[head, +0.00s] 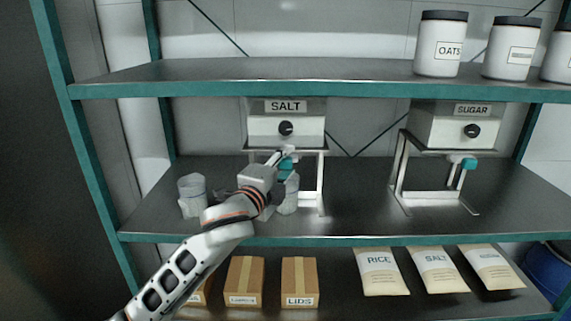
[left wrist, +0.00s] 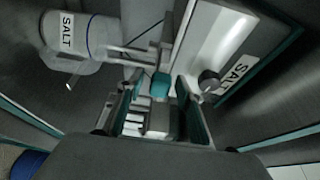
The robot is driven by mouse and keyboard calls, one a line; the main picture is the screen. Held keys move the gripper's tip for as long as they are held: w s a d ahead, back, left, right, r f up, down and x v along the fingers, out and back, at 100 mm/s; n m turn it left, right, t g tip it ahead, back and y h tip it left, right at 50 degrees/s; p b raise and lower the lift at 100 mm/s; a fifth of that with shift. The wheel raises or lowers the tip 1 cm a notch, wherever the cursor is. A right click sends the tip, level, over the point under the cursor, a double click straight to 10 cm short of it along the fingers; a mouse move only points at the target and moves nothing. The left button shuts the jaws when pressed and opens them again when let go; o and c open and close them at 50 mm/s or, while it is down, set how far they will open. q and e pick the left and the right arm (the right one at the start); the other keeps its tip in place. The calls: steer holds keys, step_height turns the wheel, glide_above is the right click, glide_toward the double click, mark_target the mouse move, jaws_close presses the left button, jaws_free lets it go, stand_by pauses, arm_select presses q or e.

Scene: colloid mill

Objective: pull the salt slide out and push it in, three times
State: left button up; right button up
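The salt dispenser (head: 262,126) is a white box with a SALT label and a black knob, on a white stand on the middle shelf. In the left wrist view the dispenser (left wrist: 210,45) is at upper right. Its slide ends in a teal handle (head: 287,163), which shows in the left wrist view (left wrist: 160,84) just beyond and between the fingertips. My left gripper (left wrist: 157,105) is open, with its fingers apart on either side of the handle's line. I cannot tell whether either finger touches the handle. My right gripper is not in view.
A clear jar (head: 192,196) stands left of the gripper, and another pale container (head: 289,195) stands below the salt slide. The sugar dispenser (head: 447,126) stands to the right, with bare shelf between. The upper shelf edge (head: 330,90) runs above; boxes and pouches lie below.

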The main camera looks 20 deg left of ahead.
arm_select(q)
jaws_close()
steer(key=s+p, duration=0.1)
steer(key=s, duration=0.1)
steer(key=s+d+p, duration=0.1)
steer(key=s, duration=0.1)
steer(key=shift+s+d+p, duration=0.15)
steer(key=shift+s+p, duration=0.1)
steer(key=shift+p, duration=0.05)
jaws_free()
steer(key=s, duration=0.7)
steer(key=shift+s+a, duration=0.2)
steer(key=shift+a, duration=0.25)
